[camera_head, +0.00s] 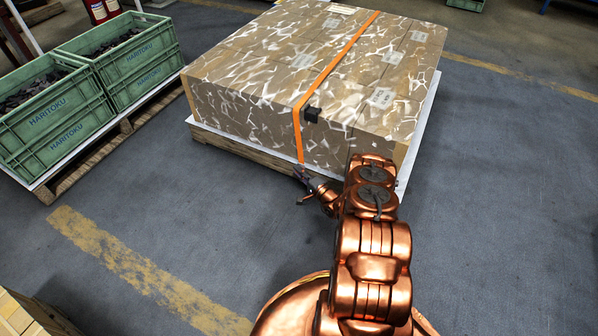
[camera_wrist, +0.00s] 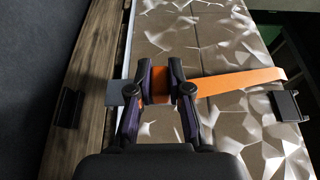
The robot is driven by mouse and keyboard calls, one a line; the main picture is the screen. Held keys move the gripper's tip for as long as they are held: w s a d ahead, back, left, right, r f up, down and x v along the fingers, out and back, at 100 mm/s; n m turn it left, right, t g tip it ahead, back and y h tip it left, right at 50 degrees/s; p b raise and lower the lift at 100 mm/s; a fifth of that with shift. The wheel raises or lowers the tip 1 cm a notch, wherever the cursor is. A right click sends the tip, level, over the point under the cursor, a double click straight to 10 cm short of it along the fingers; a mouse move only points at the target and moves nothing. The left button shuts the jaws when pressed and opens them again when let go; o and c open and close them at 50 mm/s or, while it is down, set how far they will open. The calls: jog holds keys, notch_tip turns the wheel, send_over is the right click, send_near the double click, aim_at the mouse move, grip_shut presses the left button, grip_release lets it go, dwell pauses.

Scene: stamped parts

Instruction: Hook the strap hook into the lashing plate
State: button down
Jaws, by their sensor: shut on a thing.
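My gripper (camera_wrist: 160,72) is shut on the strap hook at the lower end of the orange strap. Orange material shows between the fingers. A flat grey piece (camera_wrist: 121,93), which looks like part of the strap hook, sticks out left of the fingers. In the head view my gripper (camera_head: 301,173) is at the pallet's front side, below the hanging strap (camera_head: 298,130). A dark plate (camera_wrist: 68,108), which looks like the lashing plate, sits on the wooden pallet side, left of and apart from the grey piece. My fingers hide part of the hook.
The strap crosses a large patterned load (camera_head: 250,75) on a pallet (camera_head: 235,148). A black block (camera_head: 311,114) sits at its top front edge, beside the strap. Green crates (camera_head: 50,118) stand on a pallet at left. The floor between is clear.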

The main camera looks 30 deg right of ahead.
jog(key=w+d+f+b, duration=0.2)
jog(key=d+f+b, duration=0.2)
jog(key=f+b, duration=0.4)
jog(key=shift+w+f+b, duration=0.15)
jog(key=shift+w+b, duration=0.05)
jog(key=shift+b, duration=0.5)
dwell(1.7)
jog(key=c, duration=1)
grip_release()
jog(key=s, duration=0.4)
jog(key=s+d, duration=0.1)
jog(key=s, duration=0.6)
jog(key=shift+s+d, duration=0.4)
